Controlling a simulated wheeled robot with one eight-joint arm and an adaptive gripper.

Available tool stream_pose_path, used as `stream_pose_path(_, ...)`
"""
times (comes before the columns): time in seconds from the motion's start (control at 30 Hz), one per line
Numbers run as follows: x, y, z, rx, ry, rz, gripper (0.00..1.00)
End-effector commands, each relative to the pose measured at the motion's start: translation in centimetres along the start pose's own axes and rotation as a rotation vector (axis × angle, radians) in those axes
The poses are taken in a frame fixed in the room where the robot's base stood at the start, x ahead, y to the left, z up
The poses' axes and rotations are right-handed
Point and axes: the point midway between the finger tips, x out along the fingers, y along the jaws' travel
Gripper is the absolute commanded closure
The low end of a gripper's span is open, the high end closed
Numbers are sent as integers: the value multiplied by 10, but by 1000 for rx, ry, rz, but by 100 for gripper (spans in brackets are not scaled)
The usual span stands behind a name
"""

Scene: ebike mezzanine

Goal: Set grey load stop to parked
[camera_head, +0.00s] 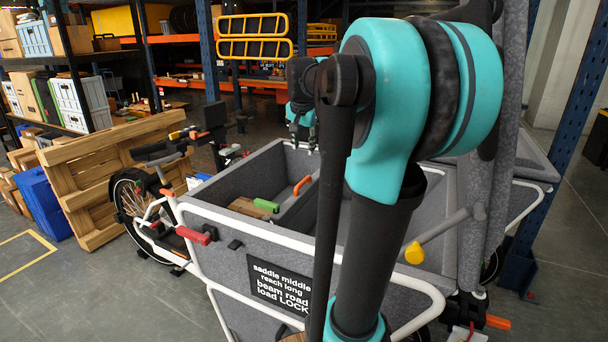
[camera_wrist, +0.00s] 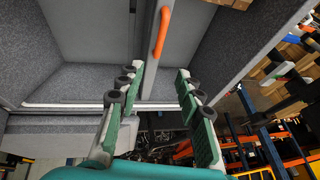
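A grey lever (camera_head: 448,232) with a yellow knob (camera_head: 414,253) sticks out at the right front of the grey cargo box (camera_head: 240,225) on the bike. It looks like the grey load stop, but I cannot tell for sure. A black label (camera_head: 279,286) on the box front reads "load LOCK" in its last line. My gripper (camera_head: 302,125) hangs over the far side of the box, partly hidden by my arm. In the wrist view my gripper (camera_wrist: 156,85) has its two green fingers apart with nothing between them. The lever does not show in the wrist view.
An orange handle (camera_head: 302,186) sits on the box's inner divider and also shows in the wrist view (camera_wrist: 161,31). A green-ended block (camera_head: 266,205) lies inside the box. A red grip (camera_head: 192,235) sticks out at the front left. Wooden pallets (camera_head: 110,175) lean at left.

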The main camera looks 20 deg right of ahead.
Motion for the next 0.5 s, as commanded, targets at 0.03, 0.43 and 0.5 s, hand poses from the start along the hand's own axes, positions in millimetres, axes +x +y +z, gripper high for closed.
stream_pose_path(0.03, 6, 0, 0, 0, 0, 0, 64)
stream_pose_path(0.43, 79, 0, 0, 0, 0, 0, 64)
stream_pose_path(0.5, 93, 0, 0, 0, 0, 0, 64)
